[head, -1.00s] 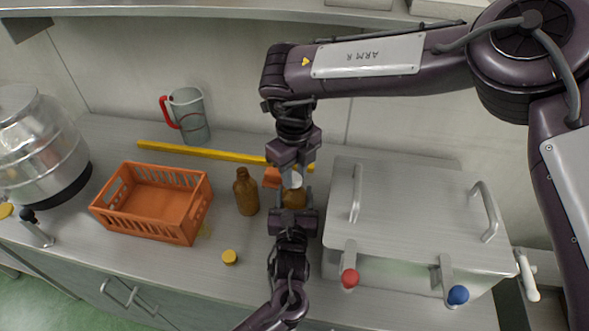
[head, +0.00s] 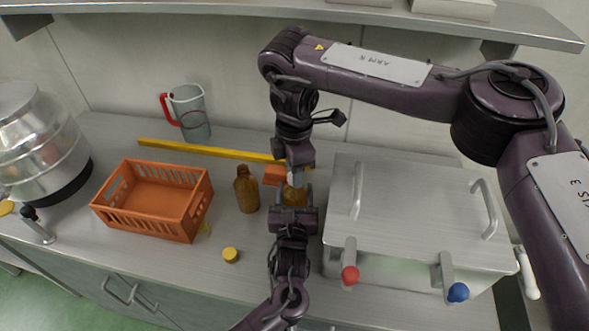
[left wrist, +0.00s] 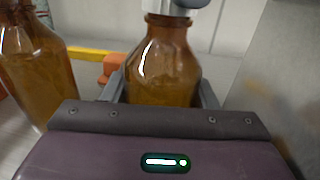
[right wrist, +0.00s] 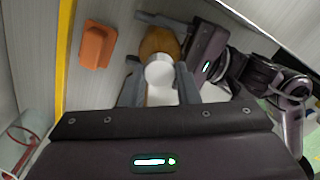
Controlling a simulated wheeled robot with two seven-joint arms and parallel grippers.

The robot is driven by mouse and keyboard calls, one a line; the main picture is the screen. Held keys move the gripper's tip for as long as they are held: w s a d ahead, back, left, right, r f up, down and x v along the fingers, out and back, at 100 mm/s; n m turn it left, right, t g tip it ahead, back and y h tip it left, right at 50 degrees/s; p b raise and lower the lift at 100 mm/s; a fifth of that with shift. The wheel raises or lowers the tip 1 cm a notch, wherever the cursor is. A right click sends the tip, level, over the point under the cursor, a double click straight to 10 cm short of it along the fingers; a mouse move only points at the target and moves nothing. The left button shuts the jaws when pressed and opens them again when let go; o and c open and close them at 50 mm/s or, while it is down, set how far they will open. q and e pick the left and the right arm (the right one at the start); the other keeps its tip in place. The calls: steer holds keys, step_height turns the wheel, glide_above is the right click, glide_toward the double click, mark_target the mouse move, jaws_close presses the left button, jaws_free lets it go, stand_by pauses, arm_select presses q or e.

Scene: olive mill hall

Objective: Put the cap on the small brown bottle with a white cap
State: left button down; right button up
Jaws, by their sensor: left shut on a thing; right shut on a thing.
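The small brown bottle (head: 294,196) stands upright on the counter, left of the steel box. My left gripper (left wrist: 163,92) is shut around its body. The white cap (right wrist: 160,72) is between the fingers of my right gripper (right wrist: 160,88), which is shut on it and points down from above. In the left wrist view the bottle (left wrist: 163,65) has the cap (left wrist: 170,9) at the top of its neck, partly cut off by the frame. The cap looks in line with the neck; I cannot tell whether it is fully seated.
A second brown bottle (head: 246,190) stands just left. A yellow cap (head: 230,255) lies in front of it. An orange block (head: 273,174) and yellow bar (head: 200,151) lie behind. An orange crate (head: 188,222) is left; the lidded steel box (head: 415,205) is close on the right.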

steer(key=m, duration=1.2)
steer(key=shift+w+m, duration=0.1)
steer(key=shift+m, duration=0.2)
steer(key=o, duration=0.9)
steer(key=shift+r, duration=2.2)
steer(key=shift+c, duration=0.2)
